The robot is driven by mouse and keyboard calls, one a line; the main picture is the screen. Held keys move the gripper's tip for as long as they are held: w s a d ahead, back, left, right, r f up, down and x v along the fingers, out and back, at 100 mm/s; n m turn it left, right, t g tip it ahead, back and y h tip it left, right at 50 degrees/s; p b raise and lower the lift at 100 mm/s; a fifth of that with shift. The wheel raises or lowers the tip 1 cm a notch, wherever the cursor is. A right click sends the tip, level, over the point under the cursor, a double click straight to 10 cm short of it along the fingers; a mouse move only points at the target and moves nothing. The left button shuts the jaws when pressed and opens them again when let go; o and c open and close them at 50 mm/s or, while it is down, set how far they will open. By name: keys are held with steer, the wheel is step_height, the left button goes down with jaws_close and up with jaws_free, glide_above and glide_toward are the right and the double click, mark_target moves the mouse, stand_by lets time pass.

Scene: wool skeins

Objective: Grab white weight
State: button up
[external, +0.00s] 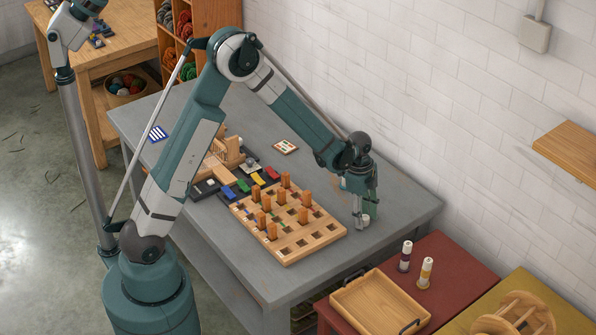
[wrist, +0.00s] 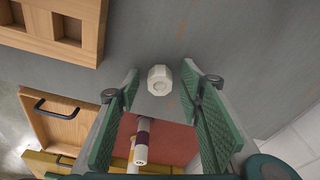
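The white weight (wrist: 160,79) is a small faceted, knob-like piece on the grey table. In the wrist view it shows between the tips of my open gripper (wrist: 160,88), with a gap to each green-padded finger. Whether it is fully between the fingers or just past the tips, I cannot tell. In the external view my gripper (external: 362,213) points down near the table's right end, and the white weight (external: 366,219) shows partly hidden at its fingertips.
A wooden pegboard (external: 291,226) with orange pegs lies left of my gripper. Beyond the table's edge, a red surface (external: 449,258) holds a wooden tray (external: 380,302) and two bottles (external: 405,257). The grey table (external: 405,200) is clear around the weight.

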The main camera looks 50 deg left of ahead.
mark_target(364, 217)
steer(key=c, duration=1.1)
steer(key=shift+o, duration=0.2)
steer(key=shift+r, duration=0.15)
step_height(364, 217, up, 10)
steer(key=p, duration=0.1)
steer(key=shift+p, duration=0.3)
